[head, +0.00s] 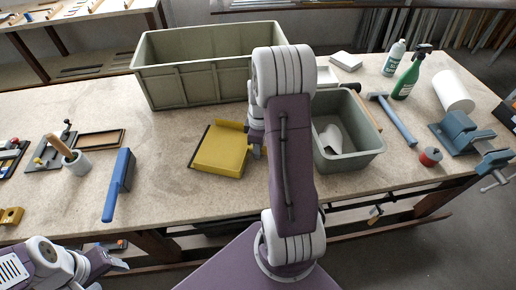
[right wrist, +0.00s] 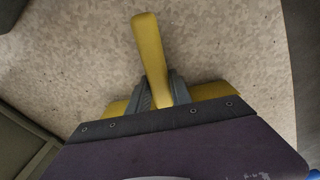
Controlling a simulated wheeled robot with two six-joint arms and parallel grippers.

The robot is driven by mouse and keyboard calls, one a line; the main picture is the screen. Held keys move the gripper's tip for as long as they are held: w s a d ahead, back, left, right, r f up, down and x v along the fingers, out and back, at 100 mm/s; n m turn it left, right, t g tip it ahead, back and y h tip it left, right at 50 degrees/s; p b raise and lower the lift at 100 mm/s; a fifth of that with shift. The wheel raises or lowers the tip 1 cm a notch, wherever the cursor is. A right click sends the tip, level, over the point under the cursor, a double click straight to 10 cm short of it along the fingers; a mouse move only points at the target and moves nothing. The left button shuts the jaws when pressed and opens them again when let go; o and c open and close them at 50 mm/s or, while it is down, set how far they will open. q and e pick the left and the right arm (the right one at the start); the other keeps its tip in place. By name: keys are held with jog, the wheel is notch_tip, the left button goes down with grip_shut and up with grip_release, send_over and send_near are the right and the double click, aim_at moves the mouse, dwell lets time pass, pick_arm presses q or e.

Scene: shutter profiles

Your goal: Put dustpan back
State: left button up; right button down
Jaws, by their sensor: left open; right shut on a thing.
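The yellow dustpan (head: 220,150) is at the middle of the workbench, in front of the large bin. I cannot tell whether it rests on the bench or hangs just above it. My right gripper (head: 257,150) is at its right side, partly hidden by my own arm. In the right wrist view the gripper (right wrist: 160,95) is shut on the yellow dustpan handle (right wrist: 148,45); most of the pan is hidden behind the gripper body. My left gripper (head: 118,264) is open and empty at the lower left, below the bench's front edge.
A large grey-green bin (head: 190,82) stands behind the dustpan. A smaller bin (head: 352,160) with something white inside stands to the right. A blue-handled brush (head: 119,185) lies to the left. A hammer (head: 397,120), spray bottle (head: 411,74) and vise (head: 460,132) are further right.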

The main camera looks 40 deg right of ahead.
jog(key=shift+s+f, duration=0.1)
jog(key=shift+f, duration=0.05)
jog(key=c, duration=1.2)
grip_release()
jog(key=shift+o, duration=0.2)
